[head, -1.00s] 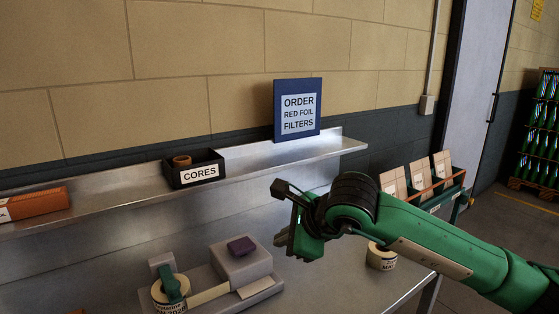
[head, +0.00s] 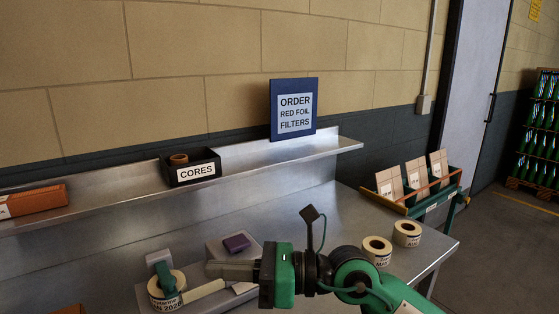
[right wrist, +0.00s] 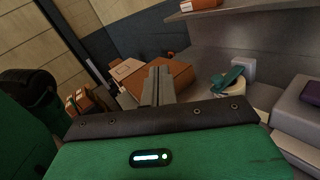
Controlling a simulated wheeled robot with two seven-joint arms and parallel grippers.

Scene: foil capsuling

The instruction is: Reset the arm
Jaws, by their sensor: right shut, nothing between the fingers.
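My right gripper (head: 212,270) is low in the head view, with its fingers pointing left in front of the grey dispenser with the purple block (head: 237,243). The fingers are together and hold nothing. In the right wrist view the closed fingers (right wrist: 158,75) point toward a brown box (right wrist: 170,75). The picture does not show any contact with the bench. My left gripper is not in view; a green and black part at the left of the right wrist view seems to be my left arm.
A tape roll (head: 167,293) is left of the fingertips. Two label rolls (head: 377,251) (head: 407,234) stand on the right of the bench. A shelf holds a CORES bin (head: 192,168), an orange box (head: 38,201) and an order sign (head: 294,110). A green rack of cartons (head: 413,190) stands beyond.

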